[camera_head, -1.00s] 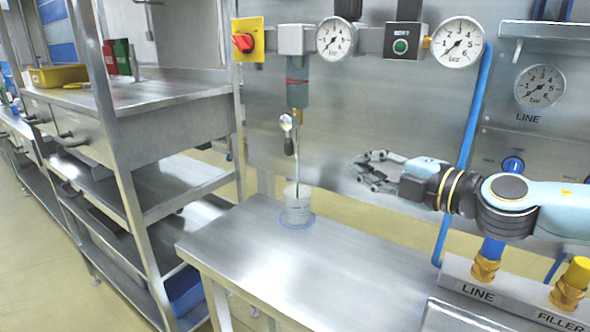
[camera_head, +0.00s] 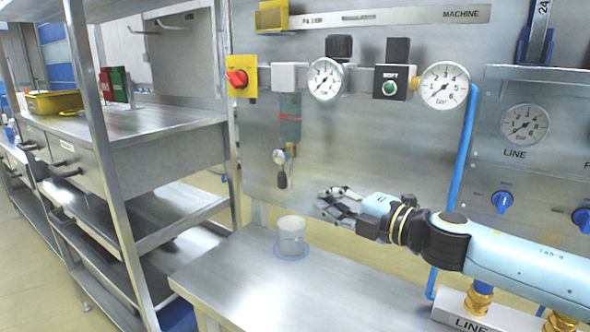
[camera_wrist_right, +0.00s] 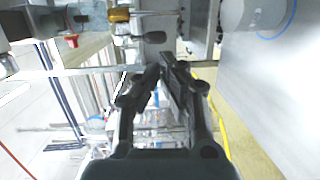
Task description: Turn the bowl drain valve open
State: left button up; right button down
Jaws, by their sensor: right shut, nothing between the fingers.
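The filter bowl (camera_head: 290,125) hangs on the back panel, with its drain valve (camera_head: 280,157) below it. The valve's dark lever (camera_head: 282,179) points down. A translucent cup (camera_head: 291,237) stands on the bench under the valve. My right gripper (camera_head: 326,205) is shut and empty, right of the valve, a little lower and apart from it. In the wrist view, the shut fingertips (camera_wrist_right: 166,68) are near the valve's brass fitting (camera_wrist_right: 120,15) and dark lever (camera_wrist_right: 125,40), without clear contact. My left gripper is not in view.
The steel bench (camera_head: 250,285) is clear around the cup. A yellow plate with a red knob (camera_head: 237,78) and pressure gauges (camera_head: 326,79) are above. A blue hose (camera_head: 462,180) runs down behind my right arm. Shelving (camera_head: 150,135) stands at left.

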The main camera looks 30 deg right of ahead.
aim_at(285, 185)
jog(key=p+x, duration=0.3)
jog(key=x, duration=0.4)
jog(key=shift+w+a, duration=0.2)
jog(key=shift+w, duration=0.15)
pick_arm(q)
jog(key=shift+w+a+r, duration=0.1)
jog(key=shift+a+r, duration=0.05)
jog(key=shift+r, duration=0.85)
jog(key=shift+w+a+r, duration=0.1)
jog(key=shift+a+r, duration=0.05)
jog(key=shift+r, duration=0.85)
pick_arm(e)
jog(key=shift+w+a+f, duration=0.1)
jog(key=shift+w, duration=0.6)
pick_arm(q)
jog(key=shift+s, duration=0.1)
pick_arm(e)
jog(key=b, duration=0.2)
jog(key=t+b, duration=0.1)
jog(key=b, duration=0.1)
jog(key=shift+w+a+f+b, duration=0.1)
jog(key=shift+w+f+b, duration=0.15)
jog(key=shift+w+b, duration=0.1)
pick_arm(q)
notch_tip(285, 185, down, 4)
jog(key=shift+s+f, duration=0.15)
pick_arm(e)
jog(key=shift+w+r, duration=0.1)
jog(key=shift+r, duration=0.15)
